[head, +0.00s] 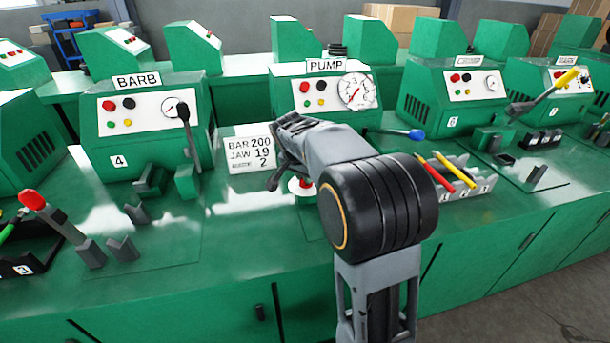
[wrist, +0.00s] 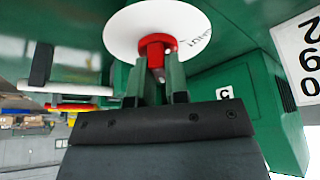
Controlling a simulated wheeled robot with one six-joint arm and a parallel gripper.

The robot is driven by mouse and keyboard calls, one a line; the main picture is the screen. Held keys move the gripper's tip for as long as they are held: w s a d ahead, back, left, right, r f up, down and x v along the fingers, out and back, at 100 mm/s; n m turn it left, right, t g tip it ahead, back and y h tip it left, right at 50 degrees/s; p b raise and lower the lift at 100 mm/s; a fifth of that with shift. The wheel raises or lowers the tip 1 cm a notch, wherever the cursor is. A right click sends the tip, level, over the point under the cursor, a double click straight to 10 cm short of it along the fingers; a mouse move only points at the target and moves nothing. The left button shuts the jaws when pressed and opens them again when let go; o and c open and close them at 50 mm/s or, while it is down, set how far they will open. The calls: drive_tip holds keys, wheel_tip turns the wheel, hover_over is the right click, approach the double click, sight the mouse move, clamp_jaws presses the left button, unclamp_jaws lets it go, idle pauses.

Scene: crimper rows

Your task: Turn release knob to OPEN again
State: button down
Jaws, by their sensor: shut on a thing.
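The red release knob (wrist: 157,43) sits on a round white dial plate (wrist: 130,33) with lettering on its edge that I cannot read fully. In the head view the knob (head: 306,183) and its plate (head: 296,190) show on the green bench in front of the PUMP unit (head: 325,95), partly behind my arm. My gripper (wrist: 158,68) is shut on the knob, with one finger on each side of it. Which marking the knob points to cannot be told.
A white card (head: 250,155) reading BAR 200, JAW 19 stands left of the knob. The BARB unit (head: 140,115) with a black lever is further left. A tray (head: 465,185) with red and yellow handles lies to the right. A blue-tipped lever (head: 416,134) juts out nearby.

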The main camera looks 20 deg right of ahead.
idle(0.3)
drive_tip(key=c, duration=1.1)
unclamp_jaws()
drive_tip(key=shift+r, duration=0.1)
drive_tip(key=p+v, duration=0.2)
drive_tip(key=v, duration=1.1)
drive_tip(key=shift+a+r, duration=0.1)
drive_tip(key=shift+r, duration=0.25)
